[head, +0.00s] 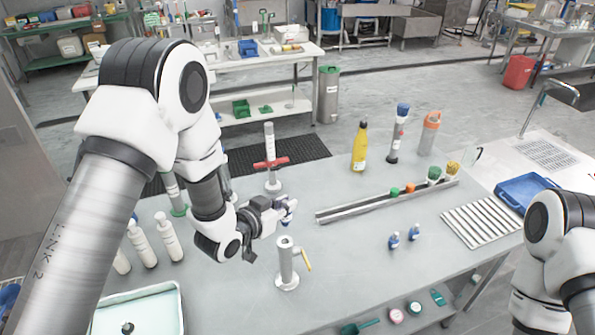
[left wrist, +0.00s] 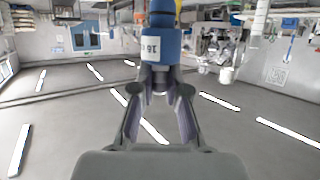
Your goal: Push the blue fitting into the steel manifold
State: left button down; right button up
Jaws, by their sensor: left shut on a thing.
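My left gripper (head: 287,208) is shut on the blue fitting (left wrist: 161,45), which shows in the left wrist view as a blue cylinder with a white label, between the fingertips. In the head view the fitting is small and partly covered by the fingers. A steel upright with a round base, open top and yellow lever (head: 288,265), which looks like the manifold, stands on the bench. The gripper is above and behind its top, apart from it. My right arm shows at the right edge; its gripper is out of view.
Two small blue-and-white pieces (head: 403,237) stand to the right. A second post with a red handle (head: 270,160) stands behind. A long metal rail (head: 360,207), a yellow bottle (head: 360,147) and a ribbed mat (head: 482,222) are farther right. White bottles (head: 168,237) stand left.

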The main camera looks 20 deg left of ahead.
aim_at(281, 219)
pick_arm(q)
jog(key=shift+w+r, duration=0.1)
jog(key=shift+r, duration=0.3)
jog(key=shift+s+a+r, duration=0.2)
jog(key=shift+s+a, duration=0.05)
jog(key=shift+s, duration=0.4)
jog(key=shift+w+d+f+b, duration=0.1)
jog(key=shift+w+f+b, duration=0.15)
jog(key=shift+f+b, duration=0.15)
notch_tip(281, 219, down, 4)
jog(key=b, duration=0.4)
jog(key=shift+f, duration=0.2)
jog(key=shift+w+f, duration=0.1)
jog(key=shift+f, duration=0.4)
pick_arm(e)
jog(key=f, duration=0.4)
jog(key=shift+s+a+f, duration=0.1)
jog(key=shift+s+f, duration=0.15)
jog(key=shift+f, duration=0.05)
pick_arm(q)
jog(key=shift+r, duration=0.1)
pick_arm(e)
jog(key=shift+s, duration=0.1)
pick_arm(q)
jog(key=shift+b, duration=0.55)
pick_arm(e)
jog(key=shift+f, duration=0.3)
